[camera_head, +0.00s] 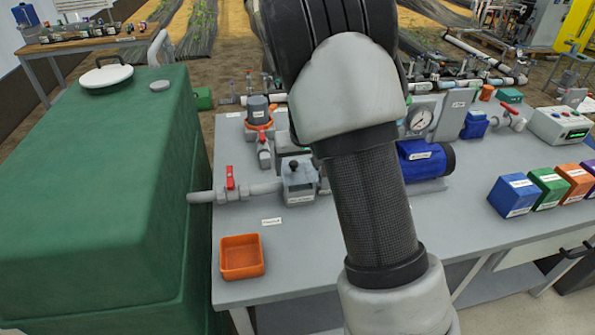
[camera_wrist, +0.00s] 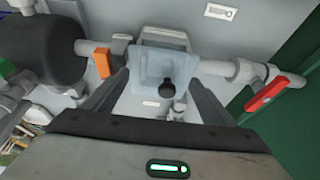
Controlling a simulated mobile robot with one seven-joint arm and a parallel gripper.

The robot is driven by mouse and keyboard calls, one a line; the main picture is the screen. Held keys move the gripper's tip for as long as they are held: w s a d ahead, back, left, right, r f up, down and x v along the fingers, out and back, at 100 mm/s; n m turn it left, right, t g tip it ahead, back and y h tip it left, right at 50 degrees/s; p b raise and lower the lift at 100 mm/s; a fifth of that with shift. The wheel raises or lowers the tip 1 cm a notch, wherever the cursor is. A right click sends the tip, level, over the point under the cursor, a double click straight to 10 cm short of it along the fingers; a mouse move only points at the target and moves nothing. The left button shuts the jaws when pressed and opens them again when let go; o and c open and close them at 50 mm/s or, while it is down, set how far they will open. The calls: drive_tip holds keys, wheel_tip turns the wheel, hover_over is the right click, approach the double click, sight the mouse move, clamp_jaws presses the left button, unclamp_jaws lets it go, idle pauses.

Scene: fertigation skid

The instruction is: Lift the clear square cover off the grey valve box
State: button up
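The grey valve box (camera_head: 300,190) sits in the pipe line on the bench, right of the green tank. Its clear square cover (camera_head: 298,174) lies on top, with a black knob (camera_head: 294,165) standing up from it. In the wrist view the clear cover (camera_wrist: 150,66) and its black knob (camera_wrist: 168,88) lie between the fingers of my gripper (camera_wrist: 162,82). The fingers are spread wide, one to each side of the cover, and do not appear to grip anything. I cannot tell their exact height above the cover.
Red-handled valves (camera_head: 230,178) adjoin the box on its left and behind. A blue pump (camera_head: 425,160) stands to the right. An orange tray (camera_head: 242,258) sits at the bench's front left, with free bench beside it. A green tank (camera_head: 100,190) fills the left.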

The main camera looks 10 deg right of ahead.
drive_tip(key=c, duration=0.3)
